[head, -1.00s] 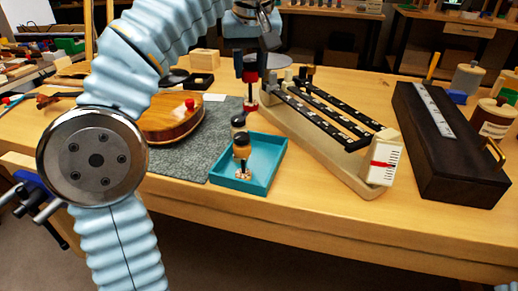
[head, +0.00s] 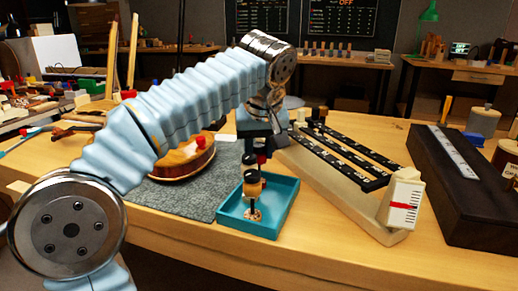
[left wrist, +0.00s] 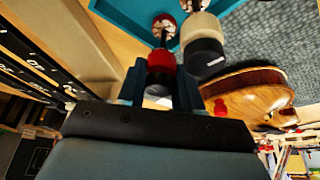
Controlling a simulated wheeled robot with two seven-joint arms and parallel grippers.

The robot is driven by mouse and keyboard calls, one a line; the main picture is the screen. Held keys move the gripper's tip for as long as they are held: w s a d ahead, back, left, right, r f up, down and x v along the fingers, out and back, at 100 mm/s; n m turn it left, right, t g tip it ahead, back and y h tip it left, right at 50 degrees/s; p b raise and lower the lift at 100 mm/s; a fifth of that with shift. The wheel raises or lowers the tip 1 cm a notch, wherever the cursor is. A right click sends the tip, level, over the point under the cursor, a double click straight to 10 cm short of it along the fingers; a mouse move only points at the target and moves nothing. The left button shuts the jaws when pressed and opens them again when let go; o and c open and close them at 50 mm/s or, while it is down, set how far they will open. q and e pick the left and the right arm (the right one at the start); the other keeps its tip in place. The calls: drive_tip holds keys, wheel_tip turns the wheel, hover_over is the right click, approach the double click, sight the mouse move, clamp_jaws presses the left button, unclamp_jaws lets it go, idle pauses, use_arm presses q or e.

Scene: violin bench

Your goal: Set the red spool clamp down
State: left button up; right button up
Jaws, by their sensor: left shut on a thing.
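My left gripper (head: 258,148) is shut on the red spool clamp (head: 263,159), just behind the teal tray (head: 285,206) in the head view. The clamp's red end also shows between the fingers in the left wrist view (left wrist: 161,62), with its dark shaft and a pale, red-edged far end near the tray (left wrist: 130,28). I cannot tell whether that end touches anything. A wood-coloured clamp with a dark top (head: 252,188) stands upright in the tray. A cream clamp with a black cap (left wrist: 204,52) is close beside the held one. My right gripper is out of view.
A violin body (head: 183,163) with a red clamp on it lies on a grey mat (head: 190,200) to the left. A pale fixture with black, marked strips (head: 345,150) is close on the right. A dark block (head: 460,185) is farther right.

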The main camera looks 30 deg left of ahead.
use_arm(q)
drive_tip(key=o, duration=1.1)
drive_tip(key=shift+f, duration=0.1)
drive_tip(key=shift+c, duration=0.2)
drive_tip(key=shift+d+r, duration=0.1)
drive_tip(key=shift+r, duration=0.3)
drive_tip(key=p+v, duration=0.4)
drive_tip(key=v, duration=0.7)
drive_tip(key=shift+r, duration=0.25)
